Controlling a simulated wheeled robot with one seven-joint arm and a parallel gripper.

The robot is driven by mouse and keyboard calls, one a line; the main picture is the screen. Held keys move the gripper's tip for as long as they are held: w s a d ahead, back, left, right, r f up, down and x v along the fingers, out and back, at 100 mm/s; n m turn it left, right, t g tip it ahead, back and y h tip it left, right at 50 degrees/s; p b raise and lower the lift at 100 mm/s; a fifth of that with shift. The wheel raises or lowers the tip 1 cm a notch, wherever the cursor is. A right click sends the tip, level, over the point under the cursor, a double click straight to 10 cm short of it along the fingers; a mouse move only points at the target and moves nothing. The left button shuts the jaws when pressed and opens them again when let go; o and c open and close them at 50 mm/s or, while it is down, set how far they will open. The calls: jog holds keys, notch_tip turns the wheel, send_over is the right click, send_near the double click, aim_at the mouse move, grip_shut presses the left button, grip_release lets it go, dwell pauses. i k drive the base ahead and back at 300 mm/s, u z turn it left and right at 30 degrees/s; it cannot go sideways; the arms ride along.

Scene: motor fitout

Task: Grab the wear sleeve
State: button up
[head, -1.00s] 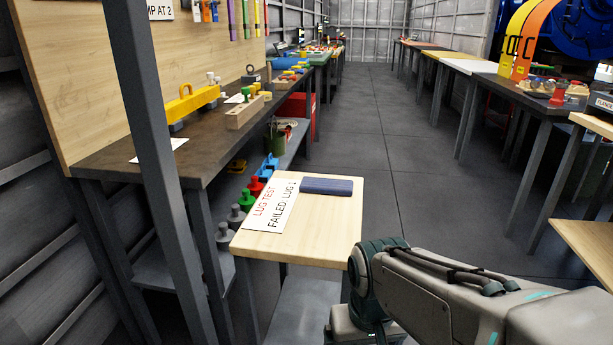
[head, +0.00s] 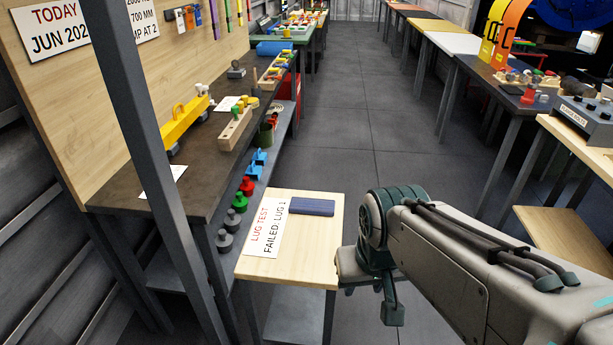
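I cannot pick out the wear sleeve for certain among the small parts in view. My arm reaches in from the lower right. What looks like part of my gripper (head: 380,290) hangs below the arm's teal joint, to the right of the small wooden table (head: 288,268). Its fingers are mostly hidden by the arm, so I cannot see whether they are open or shut, and nothing shows held in it.
The small table holds a "LUG TEST FAILED LUG 1" card (head: 267,228) and a blue block (head: 312,207). The dark workbench (head: 205,178) at left carries a yellow fixture (head: 182,124). A grey post (head: 150,140) stands in front. The central aisle floor (head: 350,100) is clear.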

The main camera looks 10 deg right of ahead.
aim_at(300, 205)
jog(key=z, duration=1.35)
jog(key=i, duration=2.75)
jog(key=u, duration=3.4)
jog(key=i, duration=0.5)
jog(key=z, duration=0.05)
